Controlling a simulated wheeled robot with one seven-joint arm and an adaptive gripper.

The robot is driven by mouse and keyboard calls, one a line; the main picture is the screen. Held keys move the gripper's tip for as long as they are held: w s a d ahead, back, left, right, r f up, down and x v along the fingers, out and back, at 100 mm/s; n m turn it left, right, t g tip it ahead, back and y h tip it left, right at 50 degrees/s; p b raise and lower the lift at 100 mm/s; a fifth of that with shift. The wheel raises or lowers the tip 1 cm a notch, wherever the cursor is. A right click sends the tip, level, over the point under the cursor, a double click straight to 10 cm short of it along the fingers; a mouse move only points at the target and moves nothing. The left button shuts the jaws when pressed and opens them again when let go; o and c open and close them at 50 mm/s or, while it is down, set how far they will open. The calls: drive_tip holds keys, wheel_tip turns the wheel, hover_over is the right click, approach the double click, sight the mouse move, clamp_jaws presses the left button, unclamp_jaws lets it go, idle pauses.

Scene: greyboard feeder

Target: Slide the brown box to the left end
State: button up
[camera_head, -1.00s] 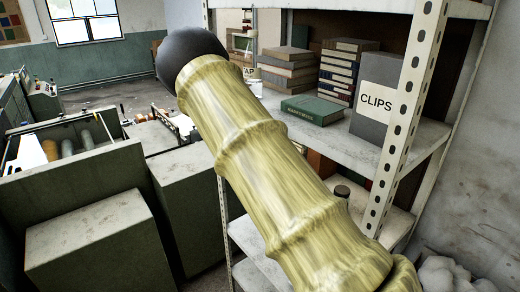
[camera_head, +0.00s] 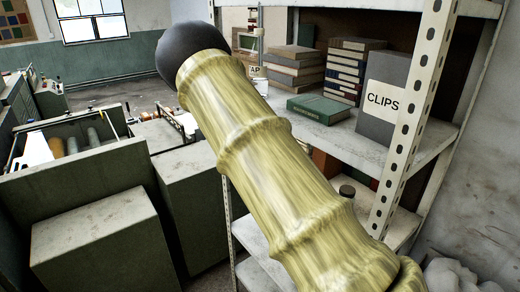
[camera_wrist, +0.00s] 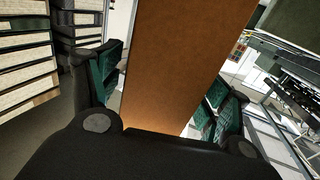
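The brown box (camera_wrist: 178,65) fills the middle of the wrist view as a tall, tilted brown face. It stands between the two fingers of my gripper (camera_wrist: 165,90), which have green pads. The fingers are spread wide, with a narrow gap showing beside the left one. I cannot tell whether the right pad touches the box. The box's lower end lies close to my palm. In the head view my own arm hides my gripper, and I cannot pick out the brown box there.
A metal shelf (camera_head: 350,143) holds a grey CLIPS box (camera_head: 386,122), a green book (camera_head: 319,108) and book stacks (camera_head: 355,65). A perforated upright (camera_head: 411,130) stands at its front. Green-grey cabinets (camera_head: 100,235) and machines stand at the left. Open floor (camera_head: 110,92) lies behind them.

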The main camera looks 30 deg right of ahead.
drive_tip(key=v, duration=1.2)
idle(0.6)
